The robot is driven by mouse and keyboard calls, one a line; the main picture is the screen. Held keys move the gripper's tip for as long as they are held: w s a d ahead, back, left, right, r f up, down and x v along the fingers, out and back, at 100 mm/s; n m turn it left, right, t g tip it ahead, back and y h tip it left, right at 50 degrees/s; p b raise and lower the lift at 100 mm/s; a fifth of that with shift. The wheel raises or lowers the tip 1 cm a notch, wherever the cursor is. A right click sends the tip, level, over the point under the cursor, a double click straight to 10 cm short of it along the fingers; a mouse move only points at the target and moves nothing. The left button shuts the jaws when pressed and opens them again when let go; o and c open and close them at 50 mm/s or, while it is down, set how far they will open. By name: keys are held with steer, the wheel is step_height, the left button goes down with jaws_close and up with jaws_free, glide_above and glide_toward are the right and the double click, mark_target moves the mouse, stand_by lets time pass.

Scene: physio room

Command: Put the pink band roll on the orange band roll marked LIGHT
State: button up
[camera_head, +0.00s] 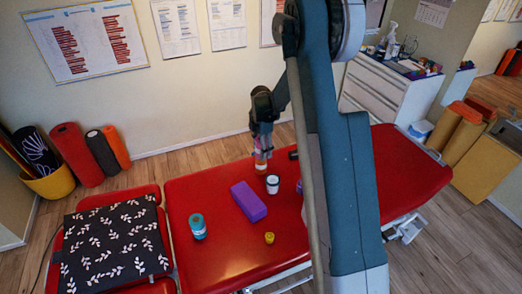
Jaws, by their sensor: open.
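My gripper (262,147) points down over the far part of the red treatment table, with its jaws open. A small pinkish thing (262,152), which looks like the pink band roll, shows at the fingertips. Directly below it is an orange thing (261,166), which looks like the orange band roll, standing on the table. The pink one appears to be on or just above the orange one; at this size I cannot tell whether they touch. The LIGHT marking cannot be read. My fingers partly cover the pink roll.
The red table (218,255) also bears a white, dark-topped jar (273,184) close to the rolls, a purple block (248,201), a teal can (197,226) and a small yellow item (269,238). My arm hides part of the table's right side.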

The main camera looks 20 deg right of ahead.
steer(key=shift+r, duration=0.15)
step_height(320, 180, up, 12)
steer(key=shift+p, duration=0.45)
stand_by(0.5)
steer(key=shift+s+a+r, duration=0.25)
steer(key=shift+s+r, duration=0.1)
steer(key=shift+r, duration=0.2)
steer(key=s+a+r+m+t, duration=0.2)
steer(key=s+a+r+m, duration=0.3)
steer(key=s+r, duration=0.45)
steer(key=s+a+r+m+t, duration=0.1)
steer(key=s+a+r+m, duration=0.35)
steer(key=s+r, duration=0.55)
steer(key=s+a+m+t, duration=0.1)
steer(key=s+m, duration=0.2)
steer(key=s, duration=0.4)
steer(key=s+a+f+m+t, duration=0.1)
steer(key=s+m, duration=0.3)
steer(key=s, duration=0.4)
steer(key=s+a+f+m+t, duration=0.1)
steer(key=s+a+m+t, duration=0.1)
steer(key=s, duration=0.6)
steer(key=shift+s+a+m, duration=0.25)
steer(key=shift+a+m, duration=0.4)
